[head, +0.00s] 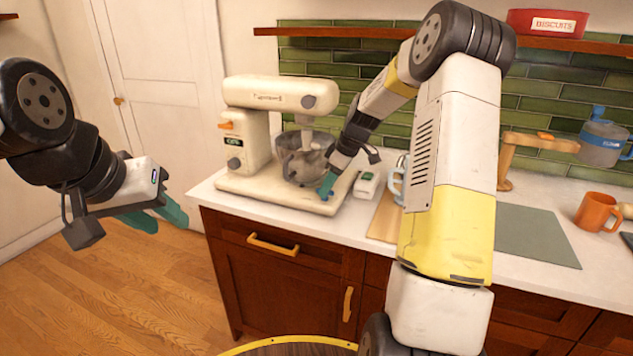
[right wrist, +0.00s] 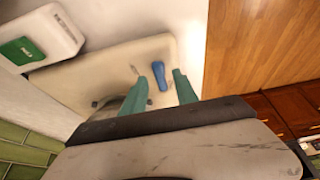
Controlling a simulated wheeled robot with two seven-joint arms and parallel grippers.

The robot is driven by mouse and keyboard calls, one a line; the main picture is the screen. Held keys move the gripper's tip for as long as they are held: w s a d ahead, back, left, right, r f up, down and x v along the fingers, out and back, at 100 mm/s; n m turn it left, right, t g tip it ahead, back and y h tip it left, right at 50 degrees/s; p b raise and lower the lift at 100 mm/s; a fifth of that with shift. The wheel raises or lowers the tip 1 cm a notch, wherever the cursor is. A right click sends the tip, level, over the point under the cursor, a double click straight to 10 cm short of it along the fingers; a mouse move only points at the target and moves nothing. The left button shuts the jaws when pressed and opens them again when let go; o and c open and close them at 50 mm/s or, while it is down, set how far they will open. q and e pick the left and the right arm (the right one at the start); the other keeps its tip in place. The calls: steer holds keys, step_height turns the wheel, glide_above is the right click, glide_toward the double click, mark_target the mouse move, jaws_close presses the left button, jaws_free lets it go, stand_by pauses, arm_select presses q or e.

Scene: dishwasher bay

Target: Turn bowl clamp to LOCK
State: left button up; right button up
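A cream stand mixer (head: 262,108) stands on the counter with a metal bowl (head: 300,160) on its base (head: 268,193). The blue bowl clamp lever (right wrist: 160,76) shows on the cream base in the right wrist view. My right gripper (right wrist: 160,74) is open, with one teal finger on each side of the lever; I cannot tell whether either touches it. In the head view the right gripper (head: 328,181) is low at the base's front right, beside the bowl. No LOCK mark is legible. My left gripper (head: 158,216) is open and empty over the floor at left.
A small white box with a green label (right wrist: 22,50) lies close to the mixer base, also seen in the head view (head: 367,185). A cutting board (head: 384,218), a grey-green mat (head: 538,237) and an orange mug (head: 597,211) are further right on the counter.

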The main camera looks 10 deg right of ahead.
jaws_close()
steer(key=shift+m, duration=0.3)
steer(key=m, duration=0.1)
steer(key=m+t+h, duration=0.1)
steer(key=m, duration=0.1)
steer(key=shift+s+a+m, duration=0.2)
steer(key=shift+m, duration=0.1)
steer(key=m, duration=0.1)
steer(key=m+h, duration=0.1)
steer(key=m, duration=0.1)
steer(key=m+h, duration=0.1)
steer(key=m, duration=0.1)
steer(key=shift+a+t, duration=0.25)
steer(key=shift+t, duration=0.15)
steer(key=m+h, duration=0.1)
steer(key=m, duration=0.1)
steer(key=m+h, duration=0.1)
steer(key=m, duration=0.1)
steer(key=shift+a+m, duration=0.2)
steer(key=shift+m, duration=0.2)
steer(key=shift+m+g+h, duration=0.4)
steer(key=shift+m+h, duration=0.2)
steer(key=shift+m, duration=1.3)
